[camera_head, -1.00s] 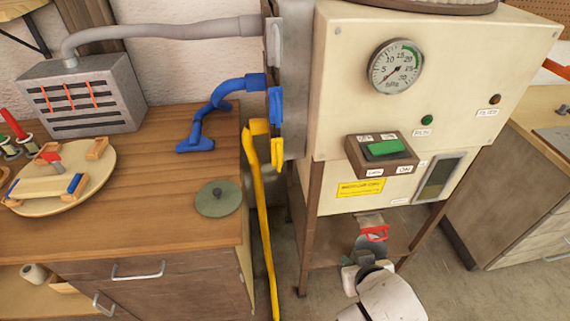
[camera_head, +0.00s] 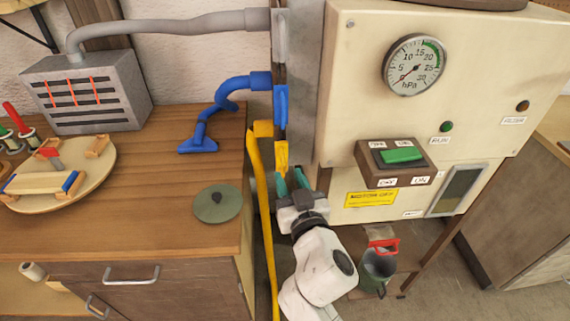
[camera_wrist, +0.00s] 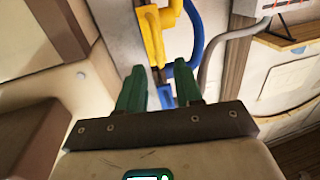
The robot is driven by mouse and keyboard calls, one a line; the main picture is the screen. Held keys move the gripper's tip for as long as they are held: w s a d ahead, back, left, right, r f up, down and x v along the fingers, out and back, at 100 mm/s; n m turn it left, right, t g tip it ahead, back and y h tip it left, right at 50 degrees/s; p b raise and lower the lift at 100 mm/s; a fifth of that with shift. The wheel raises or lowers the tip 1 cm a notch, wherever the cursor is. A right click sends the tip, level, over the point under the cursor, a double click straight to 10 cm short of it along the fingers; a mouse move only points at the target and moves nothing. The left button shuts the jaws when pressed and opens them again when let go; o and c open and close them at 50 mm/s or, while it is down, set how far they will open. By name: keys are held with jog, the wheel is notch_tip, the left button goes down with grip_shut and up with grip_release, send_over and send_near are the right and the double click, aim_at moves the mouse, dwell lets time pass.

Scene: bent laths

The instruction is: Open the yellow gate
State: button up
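The cream machine (camera_head: 345,110) with a gauge (camera_head: 414,65) and green switch (camera_head: 402,155) stands right of my gripper. The wooden bench (camera_head: 150,225) is on the left, with a blue nozzle (camera_head: 198,142) and green lid (camera_head: 217,203). A container (camera_head: 377,268) stands below the machine.

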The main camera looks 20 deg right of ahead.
aim_at(283, 165)
jog(key=shift+w+d, duration=0.15)
jog(key=shift+w, duration=1)
jog(key=shift+w+d, duration=0.15)
jog(key=shift+w, duration=0.95)
grip_shut()
